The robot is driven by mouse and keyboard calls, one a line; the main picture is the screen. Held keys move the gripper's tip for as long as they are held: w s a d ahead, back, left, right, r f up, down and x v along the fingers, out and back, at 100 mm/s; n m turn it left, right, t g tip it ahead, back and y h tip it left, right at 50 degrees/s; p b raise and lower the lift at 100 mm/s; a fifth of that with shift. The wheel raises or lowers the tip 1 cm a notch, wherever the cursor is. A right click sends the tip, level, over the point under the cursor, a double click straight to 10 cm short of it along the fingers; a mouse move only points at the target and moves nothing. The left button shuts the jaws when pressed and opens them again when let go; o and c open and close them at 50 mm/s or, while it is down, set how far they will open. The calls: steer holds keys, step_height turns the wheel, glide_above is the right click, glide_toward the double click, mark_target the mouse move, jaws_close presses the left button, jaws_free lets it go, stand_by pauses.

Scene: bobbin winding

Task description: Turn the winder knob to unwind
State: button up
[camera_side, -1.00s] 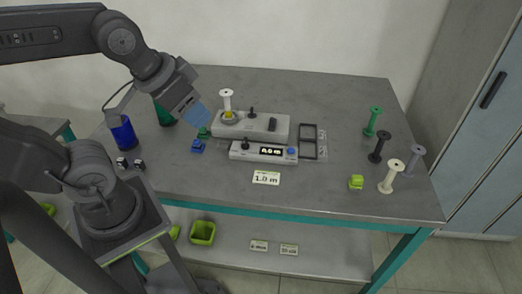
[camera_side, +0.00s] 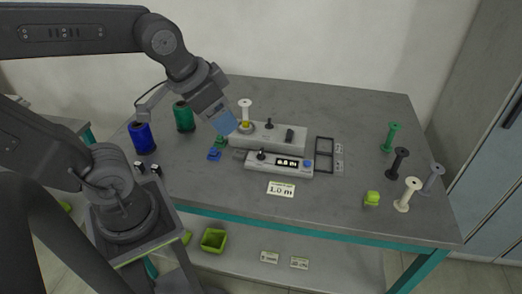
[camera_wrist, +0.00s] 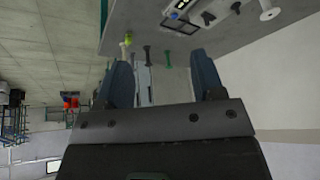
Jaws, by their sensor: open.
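The winder (camera_side: 251,137) is a grey box on the table with a white bobbin (camera_side: 245,106) upright at its left end. It carries a black knob (camera_side: 268,124) and a dark switch (camera_side: 289,135). In front, a counter box (camera_side: 274,165) has another black knob (camera_side: 261,154), a lit display and a blue button; I cannot tell which knob is the winder knob. My gripper (camera_side: 226,122) is open and empty, above and left of the winder. In the wrist view my gripper's fingers (camera_wrist: 160,62) are spread; the white bobbin (camera_wrist: 269,12) is at upper right.
Blue (camera_side: 142,138) and green (camera_side: 184,116) thread spools stand at left. A black frame (camera_side: 324,154) lies right of the winder. A card (camera_side: 281,189) reads 1.0 m.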

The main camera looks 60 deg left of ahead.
steer(key=w+a+f+m+g, duration=0.3)
steer(key=w+a+m, duration=0.15)
steer(key=w, duration=0.55)
steer(key=m+g, duration=0.2)
steer(key=m, duration=0.2)
glide_toward(261, 150)
step_height(261, 150, down, 10)
steer(key=shift+w+r, duration=0.1)
steer(key=shift+c, duration=0.3)
steer(key=c, duration=0.9)
